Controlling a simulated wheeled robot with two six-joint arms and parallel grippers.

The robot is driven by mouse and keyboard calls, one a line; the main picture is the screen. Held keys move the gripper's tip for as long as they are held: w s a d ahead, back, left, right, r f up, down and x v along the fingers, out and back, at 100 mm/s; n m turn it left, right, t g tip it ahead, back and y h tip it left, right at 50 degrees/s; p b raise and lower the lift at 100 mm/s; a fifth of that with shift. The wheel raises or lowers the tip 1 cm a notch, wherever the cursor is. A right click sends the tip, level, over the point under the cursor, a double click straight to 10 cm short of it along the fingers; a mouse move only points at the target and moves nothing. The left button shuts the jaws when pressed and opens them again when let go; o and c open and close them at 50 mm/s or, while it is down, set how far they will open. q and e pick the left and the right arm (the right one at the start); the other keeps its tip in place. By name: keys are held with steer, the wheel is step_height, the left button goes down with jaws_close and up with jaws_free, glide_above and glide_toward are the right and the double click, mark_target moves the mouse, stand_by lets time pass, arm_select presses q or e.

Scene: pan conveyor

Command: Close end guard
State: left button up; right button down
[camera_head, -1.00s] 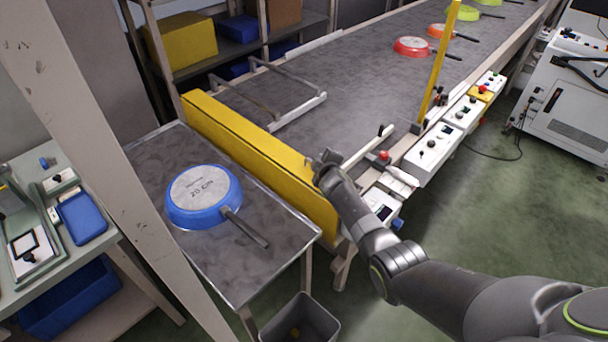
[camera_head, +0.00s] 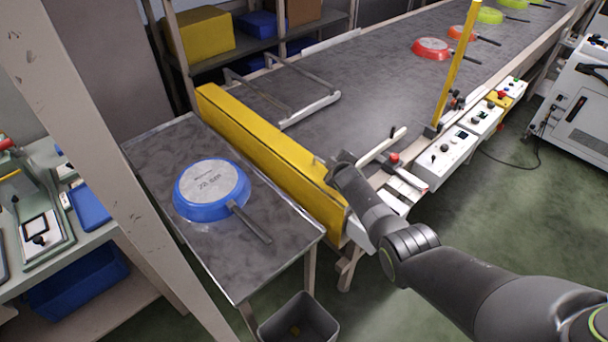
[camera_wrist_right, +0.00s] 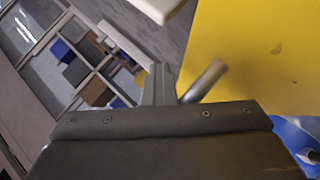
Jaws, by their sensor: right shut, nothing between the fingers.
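The end guard (camera_head: 265,145) is a long yellow bar across the near end of the conveyor, standing upright between belt and side table. A small peg-like handle (camera_head: 319,161) rises near its right end. My right gripper (camera_head: 337,166) is at that end, just right of the peg. In the right wrist view the shut, empty fingers (camera_wrist_right: 158,83) are beside the grey peg (camera_wrist_right: 206,80), with the yellow guard face (camera_wrist_right: 270,50) at right. Whether they touch the peg I cannot tell. My left gripper is not in view.
A blue pan (camera_head: 211,188) lies upside down on the side table (camera_head: 225,262), its handle toward the front right. Control boxes (camera_head: 447,158) and a yellow post (camera_head: 455,65) line the conveyor's right side. Red and green pans are farther up the belt. A grey bin (camera_head: 298,320) stands below.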

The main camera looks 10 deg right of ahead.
steer(key=shift+s+f, duration=0.3)
steer(key=shift+f, duration=0.35)
steer(key=shift+r, duration=0.1)
steer(key=r+p, duration=0.1)
steer(key=r, duration=0.1)
steer(key=r+p, duration=0.1)
steer(key=p, duration=0.1)
steer(key=r+p, duration=0.1)
steer(key=r, duration=0.1)
steer(key=shift+w+r, duration=0.25)
steer(key=shift+r, duration=0.05)
steer(key=s+d+r+p, duration=0.4)
steer(key=s+r+p, duration=0.1)
steer(key=r+p, duration=0.1)
steer(key=shift+s+r+p, duration=0.2)
steer(key=shift+s+p, duration=0.1)
steer(key=shift+p, duration=0.1)
